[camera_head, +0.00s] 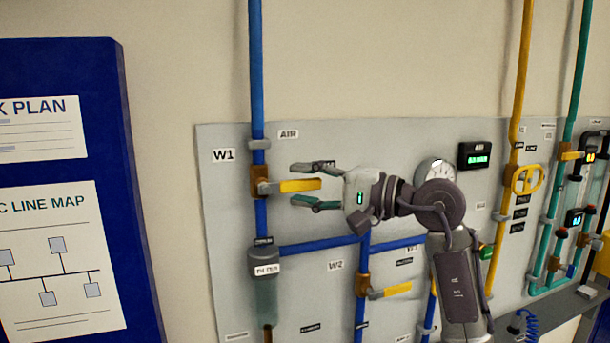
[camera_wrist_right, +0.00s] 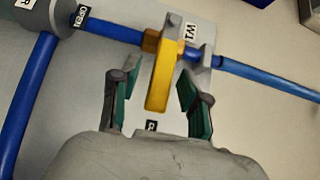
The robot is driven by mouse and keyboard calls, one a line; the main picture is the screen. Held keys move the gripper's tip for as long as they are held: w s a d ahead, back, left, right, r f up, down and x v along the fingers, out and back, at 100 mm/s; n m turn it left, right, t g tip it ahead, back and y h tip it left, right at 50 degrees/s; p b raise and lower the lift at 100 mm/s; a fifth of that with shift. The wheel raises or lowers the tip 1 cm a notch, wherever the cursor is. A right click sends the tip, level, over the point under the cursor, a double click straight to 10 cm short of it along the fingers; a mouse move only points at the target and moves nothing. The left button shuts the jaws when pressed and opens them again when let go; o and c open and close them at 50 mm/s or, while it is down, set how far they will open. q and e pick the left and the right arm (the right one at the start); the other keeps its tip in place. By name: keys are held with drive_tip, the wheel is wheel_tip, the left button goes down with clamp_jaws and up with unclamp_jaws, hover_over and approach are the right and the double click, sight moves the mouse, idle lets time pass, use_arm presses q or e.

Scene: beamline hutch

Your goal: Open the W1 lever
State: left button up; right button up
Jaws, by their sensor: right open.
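The W1 lever (camera_head: 300,185) is yellow and sticks out to the right from a brass valve body (camera_head: 259,182) on the vertical blue pipe. It lies square across the pipe line. The W1 label (camera_head: 223,155) is on the panel to its upper left. My right gripper (camera_head: 307,185) is open, with one finger above and one below the lever's free end. In the right wrist view the lever (camera_wrist_right: 160,82) stands between the two spread fingers (camera_wrist_right: 150,84), with a gap on each side. My left gripper is not in view.
Below, a second yellow lever (camera_head: 391,291) sits near the W2 label (camera_head: 336,266). A filter (camera_head: 264,272) is on the pipe under W1. A gauge (camera_head: 436,171), a yellow handwheel (camera_head: 527,179) and more pipes are to the right. A blue board (camera_head: 128,200) is at left.

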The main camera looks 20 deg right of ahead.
drive_tip(key=shift+w+a, duration=0.1)
clamp_jaws()
idle(0.4)
